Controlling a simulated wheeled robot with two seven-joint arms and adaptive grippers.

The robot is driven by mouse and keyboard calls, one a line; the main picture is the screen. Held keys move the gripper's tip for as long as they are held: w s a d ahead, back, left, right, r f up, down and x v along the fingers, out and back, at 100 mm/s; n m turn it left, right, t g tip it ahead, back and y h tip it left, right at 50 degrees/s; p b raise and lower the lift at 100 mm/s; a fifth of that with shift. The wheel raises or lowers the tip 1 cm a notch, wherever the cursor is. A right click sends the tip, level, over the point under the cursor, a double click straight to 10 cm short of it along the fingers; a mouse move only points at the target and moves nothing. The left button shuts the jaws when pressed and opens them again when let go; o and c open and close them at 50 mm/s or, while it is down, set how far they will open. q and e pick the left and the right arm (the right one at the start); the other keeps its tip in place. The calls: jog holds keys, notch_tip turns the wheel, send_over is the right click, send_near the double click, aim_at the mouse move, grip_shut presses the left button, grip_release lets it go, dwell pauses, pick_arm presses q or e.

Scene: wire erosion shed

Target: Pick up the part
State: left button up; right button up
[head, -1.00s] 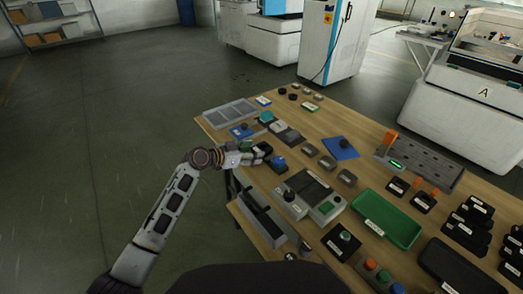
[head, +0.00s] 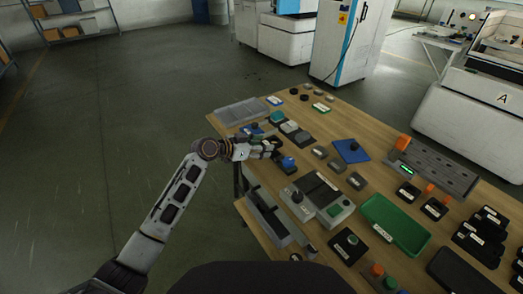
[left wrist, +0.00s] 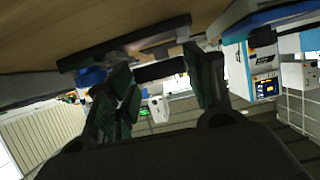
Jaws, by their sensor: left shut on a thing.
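My left gripper (head: 270,150) reaches over the table's left edge, low among the small parts. A flat dark plate (left wrist: 125,42) with a lighter piece shows just beyond the fingers, close to the wooden surface. I cannot tell if the held part touches anything. My right gripper is not in view.
The wooden table (head: 330,115) is crowded. A blue-topped piece (head: 286,162) sits right beside the gripper. Near it are a grey tray (head: 240,111), a blue plate (head: 350,151), a grey control box (head: 318,196) and a green tray (head: 395,226). Open floor (head: 110,120) lies left.

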pick_arm(q)
notch_tip(320, 180, up, 7)
jog(key=shift+p, duration=0.45)
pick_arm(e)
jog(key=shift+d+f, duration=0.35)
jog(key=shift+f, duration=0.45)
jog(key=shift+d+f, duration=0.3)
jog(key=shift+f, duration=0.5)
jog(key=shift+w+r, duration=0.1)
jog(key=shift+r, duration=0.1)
pick_arm(q)
jog(key=shift+s+a, duration=0.1)
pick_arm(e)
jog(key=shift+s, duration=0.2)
